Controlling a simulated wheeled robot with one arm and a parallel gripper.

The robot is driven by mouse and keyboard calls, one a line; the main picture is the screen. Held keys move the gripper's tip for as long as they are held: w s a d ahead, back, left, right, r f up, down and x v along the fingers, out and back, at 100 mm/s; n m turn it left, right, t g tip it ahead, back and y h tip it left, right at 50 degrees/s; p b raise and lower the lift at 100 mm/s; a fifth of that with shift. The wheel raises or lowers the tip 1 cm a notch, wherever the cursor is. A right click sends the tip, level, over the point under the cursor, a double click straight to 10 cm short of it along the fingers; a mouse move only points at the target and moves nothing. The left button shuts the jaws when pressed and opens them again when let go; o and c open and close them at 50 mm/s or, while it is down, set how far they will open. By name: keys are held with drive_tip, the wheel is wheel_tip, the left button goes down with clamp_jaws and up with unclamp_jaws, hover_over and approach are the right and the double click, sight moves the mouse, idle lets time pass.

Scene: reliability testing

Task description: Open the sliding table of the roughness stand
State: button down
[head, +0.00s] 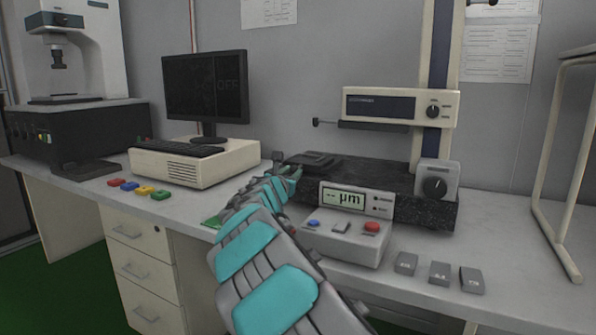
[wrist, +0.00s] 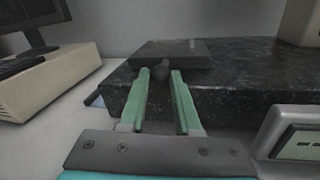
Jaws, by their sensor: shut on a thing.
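The roughness stand has a dark speckled granite base (head: 425,208), which also fills the middle and right of the wrist view (wrist: 235,90). Its sliding table is a flat black plate (head: 318,158) on the base's left end, also at the top of the wrist view (wrist: 172,51). A dark round knob (wrist: 160,71) sits at the table's near edge. My gripper (head: 294,172) reaches the base's left end, with its two green fingers (wrist: 161,82) on either side of the knob, shut on it. The contact is too small to make out in the head view.
A control box with a µm display (head: 341,235) stands in front of the base, close right of my arm. Several small grey blocks (head: 439,272) lie to its right. A computer (head: 196,162) and monitor (head: 205,88) stand to the left. A probe arm (head: 375,125) hangs above the base.

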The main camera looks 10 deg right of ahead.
drive_tip(key=v, duration=0.2)
drive_tip(key=a+v, duration=0.1)
drive_tip(key=v, duration=0.1)
drive_tip(key=shift+s+a, duration=0.15)
drive_tip(key=c, duration=0.6)
unclamp_jaws()
drive_tip(key=shift+v, duration=3.9)
drive_tip(key=shift+r, duration=0.1)
